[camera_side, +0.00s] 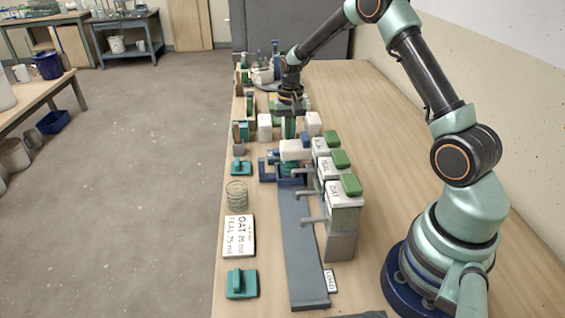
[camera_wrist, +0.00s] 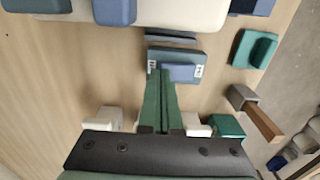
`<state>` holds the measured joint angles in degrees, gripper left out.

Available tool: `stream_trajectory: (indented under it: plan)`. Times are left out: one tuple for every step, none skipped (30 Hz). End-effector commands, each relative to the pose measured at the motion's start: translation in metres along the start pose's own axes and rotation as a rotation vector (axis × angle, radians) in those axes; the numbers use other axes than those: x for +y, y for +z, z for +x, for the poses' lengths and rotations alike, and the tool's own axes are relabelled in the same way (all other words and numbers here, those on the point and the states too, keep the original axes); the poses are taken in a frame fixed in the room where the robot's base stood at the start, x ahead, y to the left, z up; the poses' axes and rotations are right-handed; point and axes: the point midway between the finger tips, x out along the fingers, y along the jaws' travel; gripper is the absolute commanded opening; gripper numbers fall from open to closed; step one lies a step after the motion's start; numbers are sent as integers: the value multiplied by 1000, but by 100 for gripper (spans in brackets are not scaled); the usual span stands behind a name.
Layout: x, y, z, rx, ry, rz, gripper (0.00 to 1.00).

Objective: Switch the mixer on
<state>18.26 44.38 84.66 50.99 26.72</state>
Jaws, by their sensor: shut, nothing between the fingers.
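The mixer shows in the side view as a white head (camera_side: 295,150) above a blue base (camera_side: 266,173). What looks like its white body (camera_wrist: 185,12) crosses the top of the wrist view. A grey-blue switch box (camera_wrist: 186,54) lies in front of it, with a blue rocker (camera_wrist: 183,74) between two small white labels, too small to read. My gripper (camera_wrist: 159,75) is shut and empty, its green fingers overlapping the box's left part. I cannot tell whether the tips touch it. In the side view my gripper (camera_side: 290,130) points down just behind the mixer head.
White blocks (camera_side: 264,126) (camera_side: 313,123) stand on both sides of my gripper. Lidded dispensers (camera_side: 341,192) line the right of a grey rail (camera_side: 303,250). A teal handled block (camera_side: 240,166), a wire coil (camera_side: 237,194) and a recipe card (camera_side: 239,236) lie left.

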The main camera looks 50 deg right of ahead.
Motion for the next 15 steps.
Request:
stream_trajectory:
  plan:
    - [0,0,1,0,0,0,0]
    - [0,0,2,0,0,0,0]
    - [0,0,3,0,0,0,0]
    - [0,0,3,0,0,0,0]
    - [0,0,4,0,0,0,0]
    - [0,0,4,0,0,0,0]
    - [0,0,5,0,0,0,0]
    - [0,0,6,0,0,0,0]
    - [0,0,6,1,0,0,0]
    - [0,0,6,1,0,0,0]
    - [0,0,5,1,-1,0,0]
    - [0,0,4,1,-1,0,0]
    - [0,0,2,2,-1,0,0]
    - [0,-1,0,2,-1,0,0]
    - [0,-1,-4,3,-1,0,0]
